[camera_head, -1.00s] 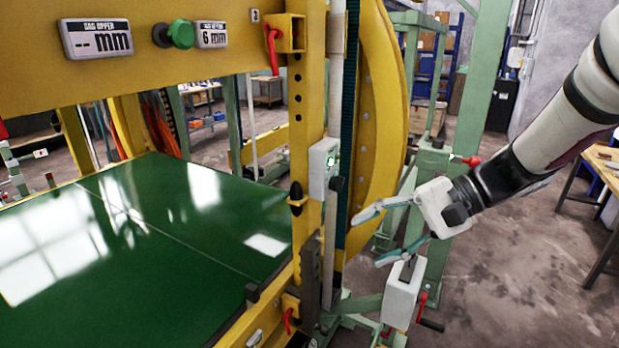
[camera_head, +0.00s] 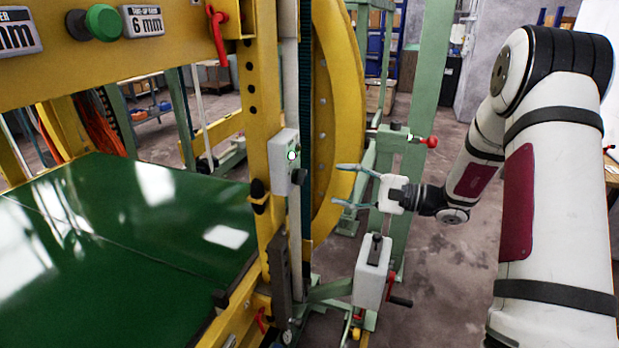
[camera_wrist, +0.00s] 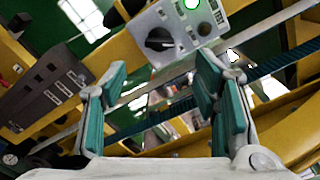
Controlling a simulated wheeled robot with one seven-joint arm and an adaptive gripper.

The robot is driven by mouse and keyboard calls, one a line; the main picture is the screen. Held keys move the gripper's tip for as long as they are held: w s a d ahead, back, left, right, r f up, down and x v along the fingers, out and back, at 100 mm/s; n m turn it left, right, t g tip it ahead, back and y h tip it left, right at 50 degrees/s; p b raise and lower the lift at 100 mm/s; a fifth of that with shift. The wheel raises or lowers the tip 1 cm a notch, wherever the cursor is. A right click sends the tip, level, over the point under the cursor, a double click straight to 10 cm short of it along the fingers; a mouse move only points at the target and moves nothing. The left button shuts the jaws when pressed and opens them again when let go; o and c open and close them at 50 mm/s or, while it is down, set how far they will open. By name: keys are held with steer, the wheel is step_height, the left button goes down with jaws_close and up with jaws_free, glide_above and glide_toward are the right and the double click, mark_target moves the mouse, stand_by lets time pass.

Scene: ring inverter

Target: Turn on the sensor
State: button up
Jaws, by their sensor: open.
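The sensor looks to be the small white box (camera_head: 284,162) on the yellow post, with a lit green light (camera_head: 291,155) and a black knob (camera_head: 299,176) on its side. In the wrist view the box (camera_wrist: 215,18) is at the top, with the black knob (camera_wrist: 159,39) and the lit green light (camera_wrist: 192,4) on its face. My gripper (camera_head: 338,185) is open and empty, to the right of the box and apart from it. In the wrist view its teal fingers (camera_wrist: 160,105) are spread below the knob.
A yellow curved guard (camera_head: 341,110) rises behind the post. A grey-white box with a crank (camera_head: 372,272) stands below my gripper. A green post with a red knob (camera_head: 431,142) is behind. A green table (camera_head: 110,240) lies left. Open floor (camera_head: 440,290) shows at right.

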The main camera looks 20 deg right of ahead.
mark_target(300, 177)
steer(key=p+x, duration=0.1)
steer(key=x, duration=0.7)
steer(key=shift+w+a, duration=0.2)
steer(key=shift+a, duration=0.15)
steer(key=shift+c, duration=0.2)
